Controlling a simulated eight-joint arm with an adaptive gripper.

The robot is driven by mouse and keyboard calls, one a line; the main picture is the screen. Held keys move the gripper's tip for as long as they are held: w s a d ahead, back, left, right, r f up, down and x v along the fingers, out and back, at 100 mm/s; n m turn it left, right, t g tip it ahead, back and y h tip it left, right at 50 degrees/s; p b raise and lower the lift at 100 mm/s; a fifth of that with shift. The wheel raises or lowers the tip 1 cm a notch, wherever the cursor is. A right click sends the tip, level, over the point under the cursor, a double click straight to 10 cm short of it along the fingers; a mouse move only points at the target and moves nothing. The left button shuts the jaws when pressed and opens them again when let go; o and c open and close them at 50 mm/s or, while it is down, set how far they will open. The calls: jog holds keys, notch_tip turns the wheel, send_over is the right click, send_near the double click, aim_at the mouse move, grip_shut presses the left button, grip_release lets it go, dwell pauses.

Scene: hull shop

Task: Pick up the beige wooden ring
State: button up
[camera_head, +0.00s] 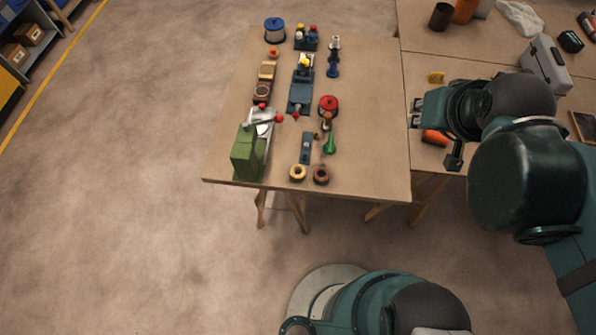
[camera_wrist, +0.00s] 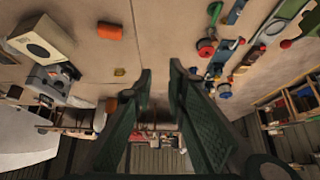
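The beige wooden ring (camera_head: 297,172) lies flat near the front edge of the worktable in the head view. A darker brown ring (camera_head: 321,174) lies close to its right. My gripper (camera_head: 414,114) is to the right of and farther back than the beige ring, well apart from it. In the wrist view the two fingers of my gripper (camera_wrist: 160,72) are apart with nothing between them. I cannot make out the beige ring in the wrist view.
A red-topped spool (camera_head: 328,104) is farther back. The tabletop (camera_head: 372,160) right of the rings is clear. An orange cylinder (camera_wrist: 109,31) lies near my gripper.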

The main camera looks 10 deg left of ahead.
jog(key=shift+o, duration=0.7)
jog(key=o, duration=0.9)
jog(key=shift+a, duration=0.15)
jog(key=a+f+m+g+b, duration=0.1)
jog(key=a+f+m+g, duration=0.1)
jog(key=a+f+m, duration=0.4)
jog(key=a+f+m+g+b, duration=0.1)
jog(key=a+f+m+g, duration=0.2)
jog(key=a+f+m, duration=0.4)
jog(key=a+f+m+g+h+b, duration=0.1)
jog(key=a+f+m+g, duration=0.1)
jog(key=a+f+m, duration=0.4)
jog(key=shift+s+a+f+m+b, duration=0.1)
jog(key=shift+a+f, duration=0.7)
jog(key=shift+a, duration=0.65)
jog(key=shift+s+a+f+m+b, duration=0.1)
jog(key=shift+a+f, duration=0.7)
jog(key=shift+a, duration=0.7)
jog(key=shift+a+f+m+b, duration=0.1)
jog(key=shift+a+f, duration=0.7)
jog(key=shift+a, duration=0.65)
jog(key=shift+s+a+f+m, duration=0.3)
jog(key=shift+a+f, duration=0.05)
jog(key=shift+f, duration=0.2)
jog(key=shift+f, duration=0.1)
